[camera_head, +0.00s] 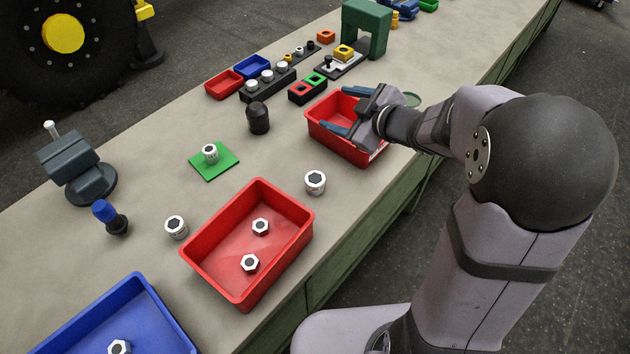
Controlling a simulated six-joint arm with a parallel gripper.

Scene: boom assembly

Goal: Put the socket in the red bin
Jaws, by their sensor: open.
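My gripper (338,110) is open over a red bin (318,133) at the right edge of the table, with nothing visible between its fingers. The gripper covers part of this bin's inside, and I see no socket in the part that shows. White socket-like cylinders with dark tops stand on the table: one (316,182) right of the larger red bin (207,279), one (176,227) left of it, and a smaller one (210,152) on a green mat (202,168).
A blue bin (75,322) with a nut is at the lower left. A grey vise (75,165), a blue-topped tool (108,215) and a dark knob-shaped part (258,118) stand on the table. Small trays, blocks and a green arch (366,20) crowd the far end.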

